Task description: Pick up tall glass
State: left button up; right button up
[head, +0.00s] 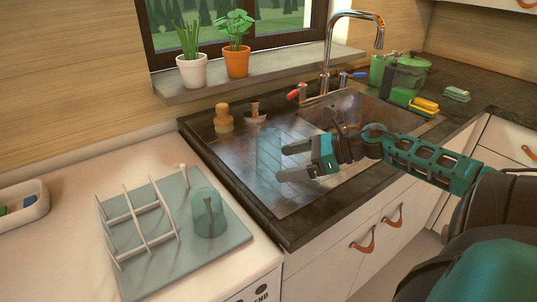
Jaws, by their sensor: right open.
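A tall, see-through teal glass (209,214) stands at the right side of a blue-grey drying mat (150,279) on the white counter. It is next to a white dish rack (143,215) on the same mat. I cannot tell whether the glass is upside down. My right gripper (280,163) is open and empty. It hangs over the sink's drainboard, to the right of and behind the glass, with its fingers pointing left. It is apart from the glass. My left gripper is not in the head view.
The metal sink (345,121) has a tall faucet (329,50) behind it. A wooden brush (223,119) and a stopper (255,113) stand at its back left. Potted plants (236,62) stand on the sill. A white tray (22,208) is at far left.

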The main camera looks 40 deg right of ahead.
aim_at(268, 163)
jog(key=shift+r+x, duration=0.15)
jog(key=shift+x, duration=0.95)
jog(key=shift+r+x, duration=0.2)
jog(key=shift+x, duration=0.95)
jog(key=shift+w+a+f, duration=0.3)
jog(key=shift+w+a, duration=0.1)
jog(key=shift+w, duration=0.1)
jog(key=shift+c, duration=0.4)
jog(key=shift+c, duration=0.7)
jog(key=c, duration=1.1)
jog(key=shift+r, duration=0.1)
notch_tip(268, 163, up, 18)
jog(key=shift+r+p, duration=0.25)
jog(key=shift+p, duration=0.95)
jog(key=shift+r, duration=0.75)
